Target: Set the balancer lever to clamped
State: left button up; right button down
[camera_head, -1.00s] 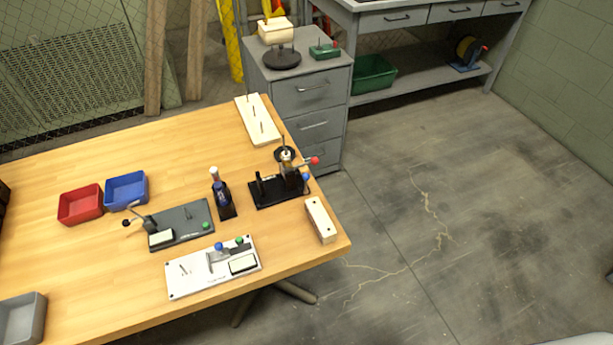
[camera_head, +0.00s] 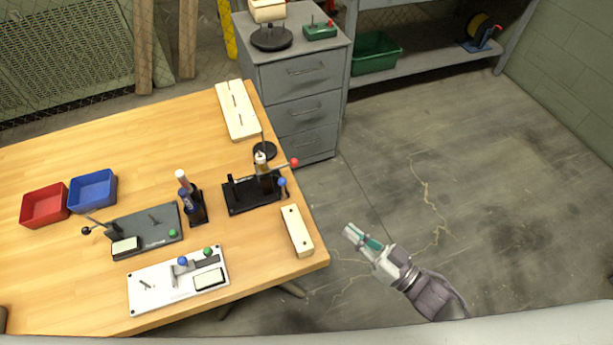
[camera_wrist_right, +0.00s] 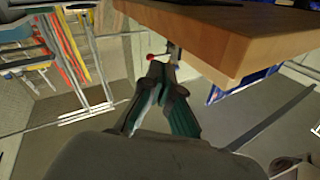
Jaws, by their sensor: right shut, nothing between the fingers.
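A black fixture (camera_head: 238,205) stands near the table's right edge, with a red-knobbed lever (camera_head: 294,162) reaching past that edge and a blue knob (camera_head: 282,182) below. It looks like the balancer, but I cannot read a label or tell the lever's setting. My right gripper (camera_head: 350,232) is shut and empty, over the floor to the right of the table and apart from the fixture. In the right wrist view its fingers (camera_wrist_right: 160,72) meet below the table corner, with a small red knob (camera_wrist_right: 150,57) beyond them. My left gripper is out of view.
The wooden table (camera_head: 140,130) also holds a pale block (camera_head: 297,231) at its right edge, a grey plate (camera_head: 150,228) with a black-knobbed lever, a white plate (camera_head: 150,298), and red (camera_head: 45,206) and blue bins (camera_head: 93,190). A grey cabinet (camera_head: 303,102) stands behind; the floor right is clear.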

aim_at(283, 189)
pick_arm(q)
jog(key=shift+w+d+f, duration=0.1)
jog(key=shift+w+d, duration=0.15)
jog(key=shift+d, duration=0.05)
pick_arm(e)
jog(key=r+y, duration=0.1)
jog(key=a+r, duration=0.1)
jog(key=r, duration=0.1)
jog(key=s+r+n+g+y, duration=0.1)
jog(key=shift+s+a+r+y, duration=0.1)
jog(key=shift+a+r+y, duration=0.2)
jog(key=shift+r, duration=0.05)
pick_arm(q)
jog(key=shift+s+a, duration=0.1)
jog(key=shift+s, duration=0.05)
pick_arm(e)
jog(key=p+x, duration=0.2)
jog(key=x, duration=1.2)
jog(key=shift+d, duration=0.1)
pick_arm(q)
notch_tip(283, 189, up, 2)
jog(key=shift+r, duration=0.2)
